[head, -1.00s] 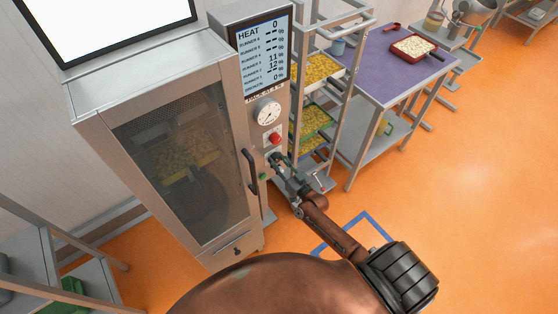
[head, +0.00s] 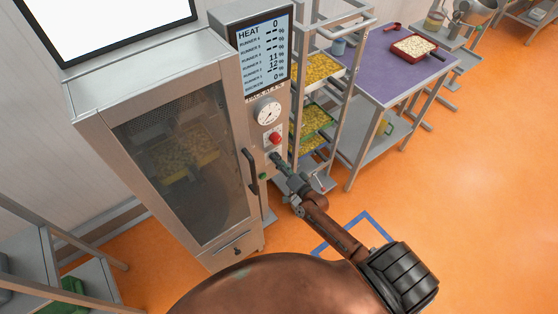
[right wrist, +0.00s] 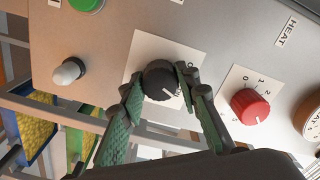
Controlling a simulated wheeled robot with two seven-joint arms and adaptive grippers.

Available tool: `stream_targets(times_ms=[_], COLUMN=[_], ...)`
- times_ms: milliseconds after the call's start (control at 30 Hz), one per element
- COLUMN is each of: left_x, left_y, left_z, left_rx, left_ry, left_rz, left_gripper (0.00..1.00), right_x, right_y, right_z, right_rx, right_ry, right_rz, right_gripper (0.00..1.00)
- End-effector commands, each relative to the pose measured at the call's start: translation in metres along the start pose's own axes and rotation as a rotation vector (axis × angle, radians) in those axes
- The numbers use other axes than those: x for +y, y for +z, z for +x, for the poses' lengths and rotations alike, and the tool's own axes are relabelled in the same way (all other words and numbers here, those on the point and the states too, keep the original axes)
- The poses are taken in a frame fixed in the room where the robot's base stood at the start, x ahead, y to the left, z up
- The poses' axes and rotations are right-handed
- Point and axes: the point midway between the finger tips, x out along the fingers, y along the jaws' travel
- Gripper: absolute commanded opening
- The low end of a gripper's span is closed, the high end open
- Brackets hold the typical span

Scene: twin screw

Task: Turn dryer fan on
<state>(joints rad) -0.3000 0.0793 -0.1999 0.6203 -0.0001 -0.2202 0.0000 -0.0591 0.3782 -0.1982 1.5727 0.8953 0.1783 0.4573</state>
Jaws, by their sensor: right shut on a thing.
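The dryer (head: 158,85) is a tall steel cabinet with a glass door and a control column on its right side. A black round knob (right wrist: 159,82) with a white pointer mark sits on a white label plate (right wrist: 150,50) in the right wrist view; the label's text is mostly hidden. My right gripper (right wrist: 160,88) has its green-padded fingers on both sides of this knob and is shut on it. In the head view my right gripper (head: 278,160) reaches the lower control column and hides most of the knob. My left gripper is not in view.
A red knob (right wrist: 250,106) and a whitish lamp or button (right wrist: 69,72) flank the black knob. The door handle (head: 250,171) is close left of my gripper. A rack with trays (head: 318,68) and a purple-topped table (head: 385,75) stand right.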

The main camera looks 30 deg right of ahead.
Motion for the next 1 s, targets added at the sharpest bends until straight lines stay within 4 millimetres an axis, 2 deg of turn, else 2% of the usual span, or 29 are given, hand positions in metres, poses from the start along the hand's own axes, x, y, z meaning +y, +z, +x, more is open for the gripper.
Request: stream_targets(times_ms=[300,833,867,1000], left_x=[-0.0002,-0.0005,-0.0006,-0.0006], left_y=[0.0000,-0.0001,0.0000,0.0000], left_z=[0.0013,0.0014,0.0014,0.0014], left_rx=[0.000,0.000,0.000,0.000], left_ry=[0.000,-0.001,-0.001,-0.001], left_rz=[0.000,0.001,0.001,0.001], left_gripper=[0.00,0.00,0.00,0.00], right_x=[0.0008,0.0007,0.0007,0.0005], right_y=[-0.0003,0.0000,0.0001,0.0002], right_z=[-0.0006,-0.0006,-0.0006,-0.0004], right_rx=[0.000,0.000,0.000,0.000], right_ry=[0.001,0.002,0.002,0.001], right_rz=[0.117,0.141,0.141,0.141], right_gripper=[0.05,0.05,0.31,0.41])
